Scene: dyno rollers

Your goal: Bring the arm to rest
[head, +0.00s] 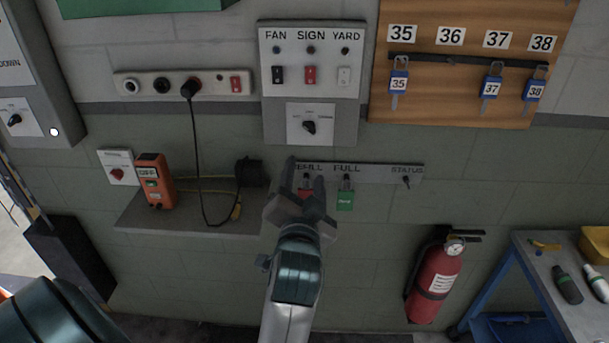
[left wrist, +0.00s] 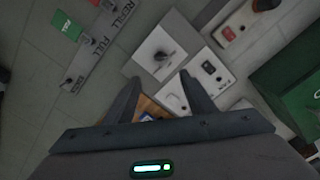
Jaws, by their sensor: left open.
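My left gripper (head: 305,171) is in the middle of the head view, its arm rising from the bottom edge. Its two dark fingers are apart and nothing shows between them. In the head view the fingers overlap the left part of the label rail (head: 385,172) and partly hide a red tag (head: 305,192) there. In the left wrist view the open fingers (left wrist: 161,77) show against the wall panels, with the rotary switch plate (left wrist: 160,55) beyond them. I cannot tell how far the fingertips are from the wall. My right gripper is not in view.
A green tag (head: 345,199) hangs beside the red one. An orange handheld device (head: 155,180) stands on a shelf (head: 190,218) at left. A switch panel (head: 310,65) and key board (head: 460,80) are above. A fire extinguisher (head: 433,285) and workbench (head: 560,290) are at right.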

